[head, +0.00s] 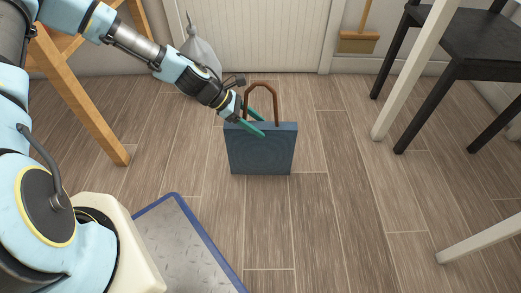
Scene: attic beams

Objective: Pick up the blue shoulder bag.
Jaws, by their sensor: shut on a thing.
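The blue shoulder bag (261,152) is a dark blue, boxy bag with a brown arched handle (263,84). It is upright on the wooden floor in the middle of the head view, or very close to it; I cannot tell if there is a gap below. My gripper (257,122) comes in from the upper left and has green fingers. The fingers are at the bag's top edge, below the handle's arch, and are shut on the bag. The exact contact between fingers and bag is too small to see.
A wooden-legged piece of furniture (85,105) stands at the left. A grey sack (200,50) and a broom (358,40) are by the back wall. A black chair (470,50) and white legs (408,80) are at the right. The floor (340,220) in front is clear.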

